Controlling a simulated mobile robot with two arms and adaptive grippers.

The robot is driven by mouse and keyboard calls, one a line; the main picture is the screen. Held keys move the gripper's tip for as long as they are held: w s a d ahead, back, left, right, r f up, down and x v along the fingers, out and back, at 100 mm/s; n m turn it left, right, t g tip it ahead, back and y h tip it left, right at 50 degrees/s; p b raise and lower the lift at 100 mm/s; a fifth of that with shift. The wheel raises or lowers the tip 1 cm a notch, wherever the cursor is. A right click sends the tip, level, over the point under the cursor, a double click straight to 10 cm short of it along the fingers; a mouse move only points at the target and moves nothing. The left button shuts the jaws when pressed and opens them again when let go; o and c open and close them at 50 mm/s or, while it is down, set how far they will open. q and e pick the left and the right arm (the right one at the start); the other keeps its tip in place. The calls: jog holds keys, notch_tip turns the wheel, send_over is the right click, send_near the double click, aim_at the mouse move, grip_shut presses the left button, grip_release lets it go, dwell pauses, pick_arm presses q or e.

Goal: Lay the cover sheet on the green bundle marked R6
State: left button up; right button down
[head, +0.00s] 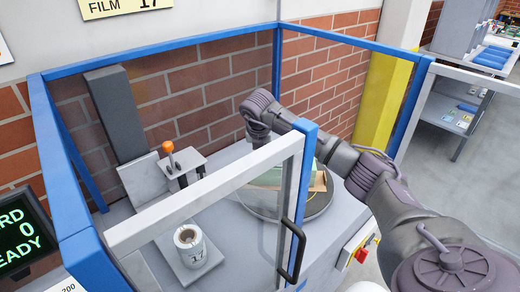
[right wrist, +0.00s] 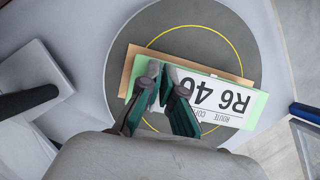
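The green bundle (right wrist: 259,104) lies flat on a dark round turntable, slightly turned. A white label face reading "R6 40" (right wrist: 215,95) is on its top. I cannot tell whether a separate cover sheet lies there. In the head view the bundle (head: 268,177) is partly hidden by the enclosure frame. My right gripper (right wrist: 162,72) points down at the bundle's left end in the wrist view; its fingers stand a little apart with a narrow gap between the tips. My left gripper is out of view.
A brown board (right wrist: 131,62) shows under the bundle on the turntable (right wrist: 220,35). Blue posts and a framed clear panel with a black handle (head: 291,252) stand in front. An orange-knobbed lever (head: 169,147) and a round weight marked 17 (head: 188,240) stand left.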

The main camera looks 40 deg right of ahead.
jog(key=shift+f, duration=0.2)
jog(key=c, duration=1.2)
grip_release()
jog(key=shift+c, duration=0.2)
jog(key=shift+r, duration=0.1)
